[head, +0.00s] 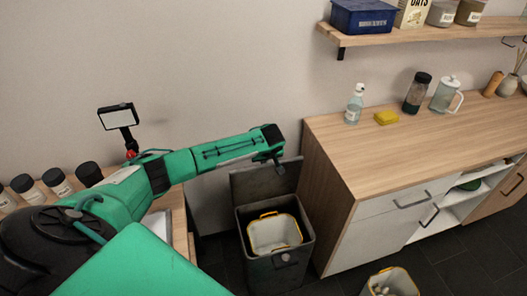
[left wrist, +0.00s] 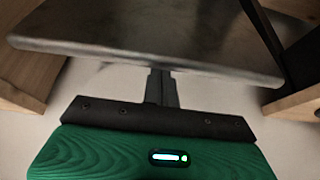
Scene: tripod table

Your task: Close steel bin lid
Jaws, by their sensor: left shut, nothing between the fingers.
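The steel bin (head: 285,265) is a dark grey box on the floor, left of the wooden cabinet. Its lid (head: 255,181) stands raised at the back, near the wall. A light inner bucket with a yellow rim (head: 272,232) sits inside the open bin. My left gripper (head: 279,169) is at the upper part of the lid. In the left wrist view the shut fingers (left wrist: 162,80) reach up to the edge of the lid (left wrist: 150,35); whether they touch it I cannot tell. My right gripper is not in view.
The wooden cabinet (head: 420,150) stands close on the right of the bin, with a spray bottle (head: 355,105) and a yellow sponge (head: 386,117) on top. Another small yellow-rimmed bucket (head: 392,283) is on the floor at the front. A shelf (head: 430,34) hangs above.

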